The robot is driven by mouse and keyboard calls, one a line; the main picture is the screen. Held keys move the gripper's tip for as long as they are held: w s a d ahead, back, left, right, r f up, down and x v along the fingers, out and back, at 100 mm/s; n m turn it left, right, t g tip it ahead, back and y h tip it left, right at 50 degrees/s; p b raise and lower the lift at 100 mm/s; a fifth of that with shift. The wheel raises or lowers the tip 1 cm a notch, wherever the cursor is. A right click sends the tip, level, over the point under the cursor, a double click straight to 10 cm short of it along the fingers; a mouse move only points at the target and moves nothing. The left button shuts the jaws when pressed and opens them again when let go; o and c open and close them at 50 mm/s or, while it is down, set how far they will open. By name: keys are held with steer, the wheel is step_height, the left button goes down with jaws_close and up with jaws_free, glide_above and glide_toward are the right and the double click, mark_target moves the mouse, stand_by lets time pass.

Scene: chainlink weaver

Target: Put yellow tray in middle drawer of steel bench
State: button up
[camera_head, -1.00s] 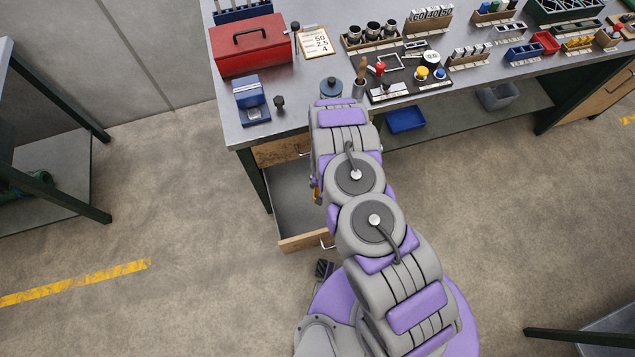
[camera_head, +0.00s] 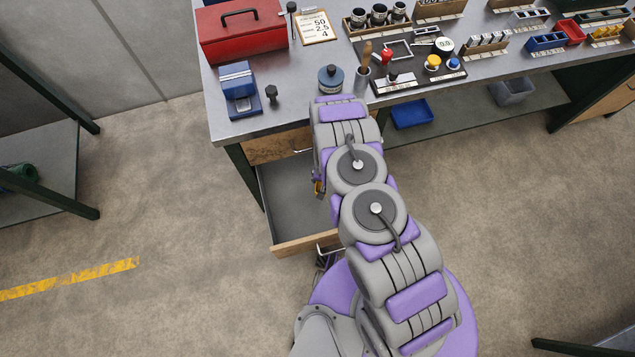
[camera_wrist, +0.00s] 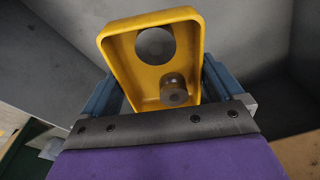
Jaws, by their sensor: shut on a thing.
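The yellow tray (camera_wrist: 198,60) fills the middle of the wrist view, tilted, with a round grey disc and a small metal cylinder showing inside its rim. My gripper (camera_wrist: 152,80) is shut on it, with blue jaws at either side. In the head view only a small yellow sliver (camera_head: 319,187) shows beside my arm; my gripper is hidden there. An open drawer (camera_head: 290,200) with a grey inside and wooden front juts from the steel bench (camera_head: 300,90), below a shut wooden drawer front (camera_head: 272,148). My arm reaches over its right side. I cannot tell the tray's height relative to the drawer.
A blue bin (camera_head: 411,113) sits on the lower shelf. Floor left of the drawer is clear.

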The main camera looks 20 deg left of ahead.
step_height(320, 180, down, 13)
steer(key=b, duration=0.3)
steer(key=shift+f+b, duration=0.1)
steer(key=shift+b, duration=0.3)
steer(key=shift+w+f, duration=0.1)
steer(key=shift+f, duration=0.15)
steer(key=shift+w+a+b, duration=0.4)
steer(key=shift+w+a, duration=0.15)
steer(key=shift+w, duration=0.3)
steer(key=shift+w+a+b, duration=0.35)
steer(key=shift+w+a, duration=0.2)
steer(key=shift+w, duration=0.3)
steer(key=shift+s+f+b, duration=0.15)
steer(key=shift+f+b, duration=0.15)
steer(key=shift+f, duration=0.25)
steer(key=shift+r, duration=0.1)
steer(key=o, duration=0.8)
steer(key=r+p, duration=0.1)
steer(key=r, duration=0.3)
steer(key=s+r+p, duration=0.1)
steer(key=r, duration=0.3)
steer(key=r+p, duration=0.1)
steer(key=r, duration=0.3)
steer(key=shift+s+d+p, duration=0.2)
steer(key=shift+p, duration=0.2)
